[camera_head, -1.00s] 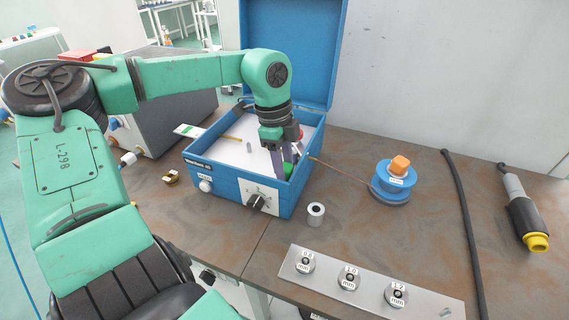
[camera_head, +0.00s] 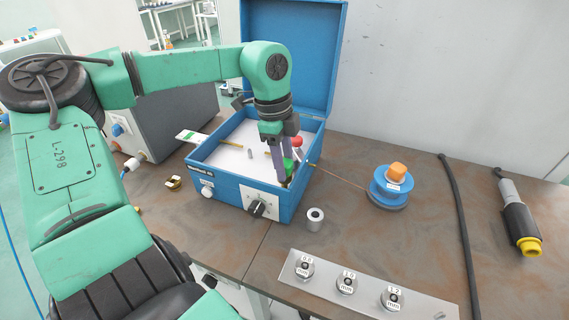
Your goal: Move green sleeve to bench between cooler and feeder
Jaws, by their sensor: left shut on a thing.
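The green sleeve (camera_head: 289,166) shows as a small patch of green at the fingers of my left gripper (camera_head: 284,177). The gripper points down inside the open blue feeder case (camera_head: 232,190), near its front right corner. It is shut on the sleeve, and the fingers hide much of it. I cannot tell whether the sleeve touches the case floor. The grey cooler box (camera_head: 176,115) stands left of the feeder. Bare bench (camera_head: 160,196) shows between them. My right gripper is not in view.
A red-topped piece (camera_head: 297,142) and small rods lie in the case. The raised blue lid (camera_head: 292,50) stands behind. A brass fitting (camera_head: 173,183) sits on the bench left of the feeder. A metal ring (camera_head: 315,219) and blue spool (camera_head: 390,187) stand to the right.

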